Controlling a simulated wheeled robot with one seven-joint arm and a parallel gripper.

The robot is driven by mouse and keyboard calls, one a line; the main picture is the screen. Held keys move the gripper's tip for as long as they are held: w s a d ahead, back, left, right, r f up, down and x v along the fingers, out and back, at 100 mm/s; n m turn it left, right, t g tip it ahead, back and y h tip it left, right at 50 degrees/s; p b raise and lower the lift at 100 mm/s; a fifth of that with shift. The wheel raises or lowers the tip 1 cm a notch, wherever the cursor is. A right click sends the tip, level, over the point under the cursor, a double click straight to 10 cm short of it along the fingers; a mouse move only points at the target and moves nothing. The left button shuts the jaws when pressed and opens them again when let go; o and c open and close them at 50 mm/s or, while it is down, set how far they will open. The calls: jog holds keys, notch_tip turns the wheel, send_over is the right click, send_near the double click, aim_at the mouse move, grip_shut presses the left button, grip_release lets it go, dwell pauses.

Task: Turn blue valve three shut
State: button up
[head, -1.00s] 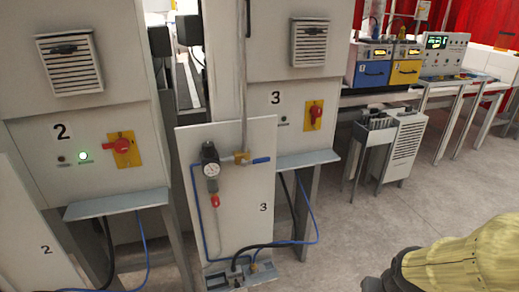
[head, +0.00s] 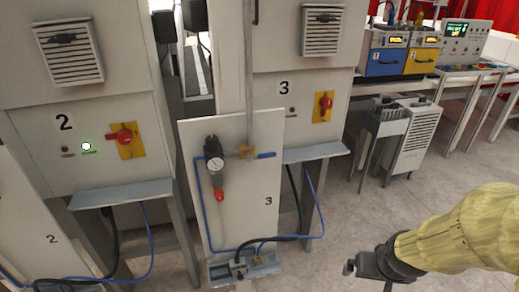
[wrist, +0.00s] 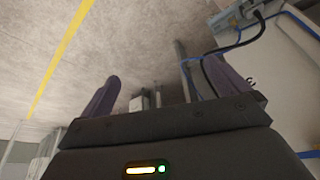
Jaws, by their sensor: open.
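Blue valve three is a blue lever handle (head: 266,155) on a brass body (head: 247,152), fixed to the white panel marked 3 (head: 240,205). The lever lies level and points right. A grey vertical pipe (head: 249,95) meets the brass body from above. My gripper (head: 365,268) is low at the right in the head view, apart from the panel and well below the lever. In the wrist view, my gripper (wrist: 168,78) has its two dark fingers spread with nothing held. The lower part of panel 3 (wrist: 285,65) shows there at the right; the lever is out of that view.
Blue and black hoses (head: 322,215) loop at the panel's lower right. Cabinet 3 (head: 285,115) stands behind, cabinet 2 (head: 85,125) to the left. The floor (head: 345,225) right of the panel is clear.

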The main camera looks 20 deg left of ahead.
jog(key=w+a+r+n+t+y+p, duration=0.35)
jog(key=w+a+p, duration=0.2)
jog(key=a, duration=0.45)
jog(key=w+a+r+n+t+y+p, duration=0.25)
jog(key=w+a+t+p, duration=0.2)
jog(key=w+a, duration=0.4)
jog(key=s+a+r+t+y+p, duration=0.2)
jog(key=s+a+r+y+p, duration=0.1)
jog(key=a, duration=0.4)
jog(key=shift+s+a+r+t+y+p, duration=0.2)
jog(key=shift+s+r+t+y+p, duration=0.15)
jog(key=shift+s+r+p, duration=0.25)
jog(key=shift+w, duration=0.1)
